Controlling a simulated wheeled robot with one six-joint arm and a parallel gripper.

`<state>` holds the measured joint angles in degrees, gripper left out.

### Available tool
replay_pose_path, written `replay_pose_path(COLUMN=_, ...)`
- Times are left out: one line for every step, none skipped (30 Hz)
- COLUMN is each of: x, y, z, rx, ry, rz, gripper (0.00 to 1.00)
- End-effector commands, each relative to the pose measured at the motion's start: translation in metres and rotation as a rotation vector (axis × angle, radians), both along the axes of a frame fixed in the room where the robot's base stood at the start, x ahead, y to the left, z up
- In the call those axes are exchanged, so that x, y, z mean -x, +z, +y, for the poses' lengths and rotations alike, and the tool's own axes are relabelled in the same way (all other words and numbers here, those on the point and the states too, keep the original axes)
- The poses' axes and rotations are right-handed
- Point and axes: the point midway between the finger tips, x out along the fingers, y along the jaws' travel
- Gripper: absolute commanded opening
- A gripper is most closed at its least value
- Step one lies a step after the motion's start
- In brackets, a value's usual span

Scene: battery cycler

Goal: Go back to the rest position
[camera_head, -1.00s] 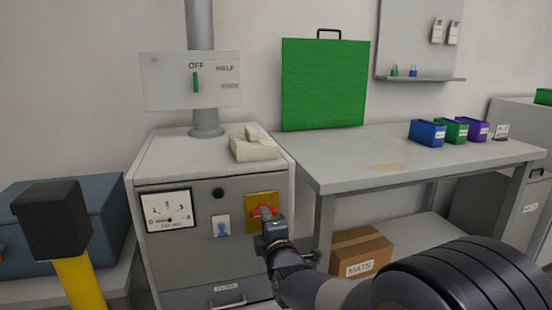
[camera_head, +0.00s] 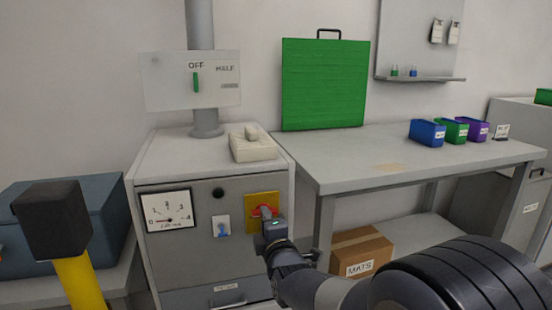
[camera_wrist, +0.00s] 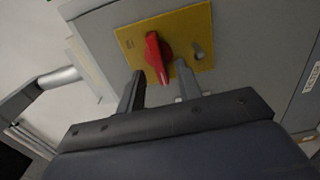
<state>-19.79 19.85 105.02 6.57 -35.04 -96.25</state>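My gripper (camera_wrist: 160,88) is open, its two dark fingers apart with nothing between their tips that I can see held. In the wrist view the red switch handle (camera_wrist: 157,57) on the yellow plate (camera_wrist: 190,24) stands just beyond the fingertips, roughly upright and slightly tilted. In the head view my gripper (camera_head: 266,222) is in front of the yellow plate (camera_head: 254,198) on the grey cabinet and partly hides the red handle (camera_head: 262,211). Whether a finger touches the handle is not clear.
The cabinet front (camera_head: 200,262) also has a gauge (camera_head: 169,210), a round black lamp (camera_head: 218,193) and a blue toggle (camera_head: 222,229). A workbench (camera_head: 350,150) stands to the right, a cardboard box (camera_head: 362,250) below it. A black-headed yellow post (camera_head: 73,270) stands at left.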

Motion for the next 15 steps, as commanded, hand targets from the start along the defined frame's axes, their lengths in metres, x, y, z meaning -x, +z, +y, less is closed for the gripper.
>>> replay_pose_path(x=-0.009, y=-0.001, z=0.002, rx=0.0, ry=-0.001, rz=-0.001, gripper=0.34)
replay_pose_path(x=-0.014, y=-0.001, z=0.004, rx=0.0, ry=-0.001, rz=-0.001, gripper=0.34)
replay_pose_path(x=-0.02, y=-0.002, z=0.006, rx=0.0, ry=-0.001, rz=0.0, gripper=0.34)
replay_pose_path(x=-0.019, y=0.001, z=0.005, rx=-0.024, ry=0.0, rz=0.007, gripper=0.34)
replay_pose_path(x=-0.018, y=0.002, z=0.005, rx=-0.049, ry=0.0, rz=0.014, gripper=0.34)
replay_pose_path(x=-0.018, y=0.002, z=0.005, rx=-0.081, ry=0.0, rz=0.023, gripper=0.34)
replay_pose_path(x=-0.018, y=0.002, z=0.005, rx=-0.104, ry=0.0, rz=0.03, gripper=0.34)
replay_pose_path(x=-0.017, y=0.003, z=0.005, rx=-0.128, ry=0.0, rz=0.037, gripper=0.34)
replay_pose_path(x=-0.017, y=0.003, z=0.005, rx=-0.159, ry=0.0, rz=0.046, gripper=0.34)
replay_pose_path(x=-0.017, y=0.003, z=0.005, rx=-0.182, ry=0.0, rz=0.053, gripper=0.34)
replay_pose_path(x=-0.017, y=0.003, z=0.005, rx=-0.205, ry=0.0, rz=0.06, gripper=0.34)
replay_pose_path(x=-0.017, y=0.003, z=0.005, rx=-0.236, ry=0.0, rz=0.069, gripper=0.34)
replay_pose_path(x=-0.017, y=0.003, z=0.005, rx=-0.258, ry=0.0, rz=0.076, gripper=0.34)
replay_pose_path(x=-0.017, y=0.003, z=0.005, rx=-0.281, ry=0.0, rz=0.083, gripper=0.34)
replay_pose_path(x=-0.017, y=0.004, z=0.005, rx=-0.312, ry=0.0, rz=0.092, gripper=0.34)
